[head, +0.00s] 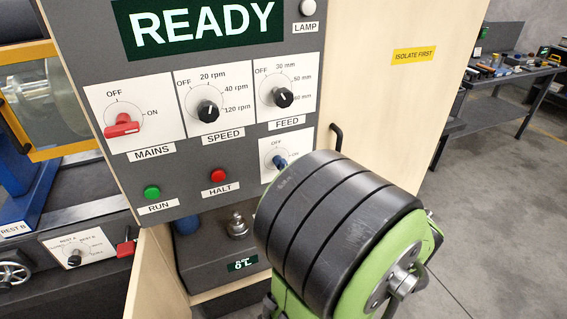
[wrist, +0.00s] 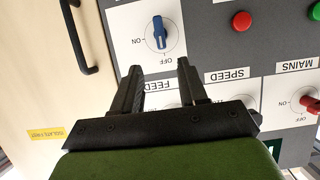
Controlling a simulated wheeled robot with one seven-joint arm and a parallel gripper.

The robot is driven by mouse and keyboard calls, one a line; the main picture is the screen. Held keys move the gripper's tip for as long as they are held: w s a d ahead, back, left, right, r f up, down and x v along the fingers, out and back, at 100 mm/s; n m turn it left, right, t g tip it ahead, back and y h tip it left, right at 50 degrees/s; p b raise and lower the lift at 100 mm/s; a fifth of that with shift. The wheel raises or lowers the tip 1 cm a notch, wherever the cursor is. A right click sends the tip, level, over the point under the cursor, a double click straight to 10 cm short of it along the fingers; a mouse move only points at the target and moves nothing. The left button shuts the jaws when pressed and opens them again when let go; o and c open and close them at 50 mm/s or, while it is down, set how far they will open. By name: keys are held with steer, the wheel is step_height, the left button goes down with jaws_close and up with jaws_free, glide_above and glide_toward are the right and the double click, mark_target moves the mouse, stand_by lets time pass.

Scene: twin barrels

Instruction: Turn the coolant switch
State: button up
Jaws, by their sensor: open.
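The blue switch (head: 280,162), with OFF and ON marks, sits on a white plate low on the right side of the grey panel. My arm hides its name label in the head view. In the wrist view, turned upside down, the blue knob (wrist: 159,33) shows whole, and its handle lines up roughly with the OFF mark. My gripper (wrist: 159,68) is open and empty. Its fingertips are on the FEED side of the knob, pointing towards it, with no visible contact. My arm hides the gripper in the head view.
MAINS (head: 122,126), SPEED (head: 207,110) and FEED (head: 283,97) knobs sit above. A green RUN button (head: 152,192) and red HALT button (head: 218,175) are to the left. A black door handle (head: 337,136) stands out to the right. The panel display reads READY.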

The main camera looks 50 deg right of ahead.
steer(key=p+x, duration=0.6)
steer(key=x, duration=0.6)
steer(key=shift+w, duration=0.4)
steer(key=shift+c, duration=0.4)
jaws_close()
